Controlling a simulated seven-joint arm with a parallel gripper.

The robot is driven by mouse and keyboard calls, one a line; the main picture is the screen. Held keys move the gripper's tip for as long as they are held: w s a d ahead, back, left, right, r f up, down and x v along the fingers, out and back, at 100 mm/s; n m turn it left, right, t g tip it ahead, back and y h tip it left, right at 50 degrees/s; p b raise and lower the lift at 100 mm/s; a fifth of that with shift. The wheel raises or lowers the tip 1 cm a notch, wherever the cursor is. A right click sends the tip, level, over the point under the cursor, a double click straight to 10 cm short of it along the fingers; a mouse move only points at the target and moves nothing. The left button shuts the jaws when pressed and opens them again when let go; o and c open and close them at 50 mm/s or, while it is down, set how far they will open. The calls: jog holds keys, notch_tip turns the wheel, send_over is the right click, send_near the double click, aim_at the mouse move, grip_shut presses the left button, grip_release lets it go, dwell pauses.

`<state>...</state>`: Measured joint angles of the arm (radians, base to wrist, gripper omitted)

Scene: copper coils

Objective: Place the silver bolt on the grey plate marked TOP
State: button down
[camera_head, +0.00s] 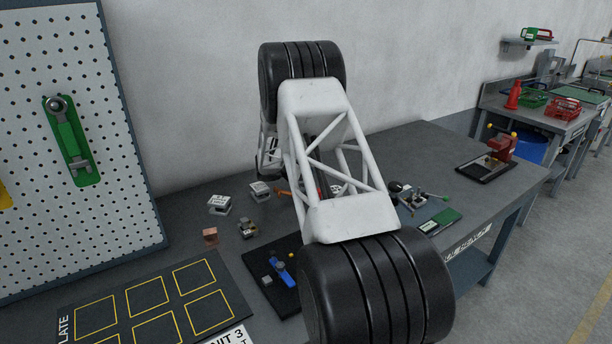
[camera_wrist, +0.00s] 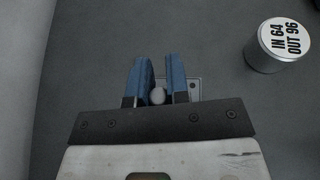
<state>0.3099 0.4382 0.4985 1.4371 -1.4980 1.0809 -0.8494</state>
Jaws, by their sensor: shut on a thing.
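In the wrist view my gripper (camera_wrist: 159,72) has two blue fingers, shut on a small silver rounded piece that looks like the silver bolt (camera_wrist: 158,96). Only its rounded end shows between the fingers. A small grey plate (camera_wrist: 194,86) with dark holes lies on the grey surface, partly behind the fingers, mostly by the right one. No TOP marking can be read on it, and I cannot tell how far the bolt is above it. In the head view my arm hides the gripper and bolt.
A silver cylinder marked IN 64 OUT 96 (camera_wrist: 277,45) stands to the right of my fingers. In the head view, small pale blocks (camera_head: 220,204), a copper block (camera_head: 209,236) and a dark tray (camera_head: 258,257) lie left of my arm. A red vise (camera_head: 502,146) stands at right.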

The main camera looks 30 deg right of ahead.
jog(key=shift+f, duration=0.8)
jog(key=shift+f, duration=0.2)
jog(key=c, duration=1.1)
grip_release()
jog(key=shift+r, duration=0.2)
jog(key=v, duration=1.2)
